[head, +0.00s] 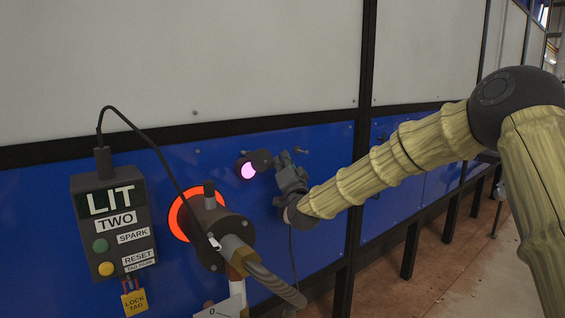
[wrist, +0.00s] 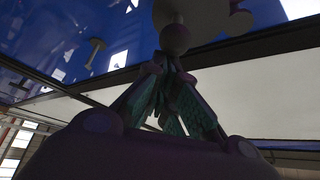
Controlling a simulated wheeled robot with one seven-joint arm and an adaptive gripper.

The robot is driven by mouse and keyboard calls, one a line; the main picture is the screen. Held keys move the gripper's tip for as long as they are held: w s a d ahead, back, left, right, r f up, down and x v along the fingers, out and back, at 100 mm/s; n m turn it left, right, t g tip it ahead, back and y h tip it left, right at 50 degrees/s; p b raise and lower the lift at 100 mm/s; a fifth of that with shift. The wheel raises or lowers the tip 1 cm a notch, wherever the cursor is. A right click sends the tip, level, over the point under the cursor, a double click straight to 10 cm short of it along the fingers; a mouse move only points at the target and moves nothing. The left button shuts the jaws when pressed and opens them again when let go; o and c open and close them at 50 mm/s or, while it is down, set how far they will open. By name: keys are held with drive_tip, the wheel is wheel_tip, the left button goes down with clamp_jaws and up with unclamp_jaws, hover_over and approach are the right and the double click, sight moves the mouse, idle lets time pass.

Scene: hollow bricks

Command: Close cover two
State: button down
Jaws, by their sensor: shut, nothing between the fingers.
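The cover, a small dark disc (head: 262,159), is on the blue panel. It sits up and right of a round sight hole glowing pink (head: 248,171), overlapping its rim; most of the glow shows. My gripper (head: 283,160) is just right of the cover, its fingers shut and empty. In the wrist view, the shut fingertips (wrist: 171,60) are close to a round dark knob (wrist: 174,39) with a dark disc shape (wrist: 215,22) behind it. I cannot tell whether the fingers touch it.
A burner with an orange glowing ring (head: 176,222) and a thick hose (head: 275,285) stands left below my gripper. A control box (head: 113,222) reading LIT, TWO hangs farther left. A peg (head: 301,151) sticks out right of the fingers. A dark post (head: 362,120) is farther right.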

drive_tip(key=s+a+f+m+g+h+b, duration=0.2)
drive_tip(key=a+f+m+g+h+b, duration=0.1)
drive_tip(key=m, duration=0.7)
wheel_tip(320, 180, down, 3)
drive_tip(key=shift+s+a+r+m+g+h, duration=0.1)
drive_tip(key=shift+s+a+m+g+h, duration=0.25)
drive_tip(key=shift+g, duration=0.25)
drive_tip(key=shift+a, duration=0.1)
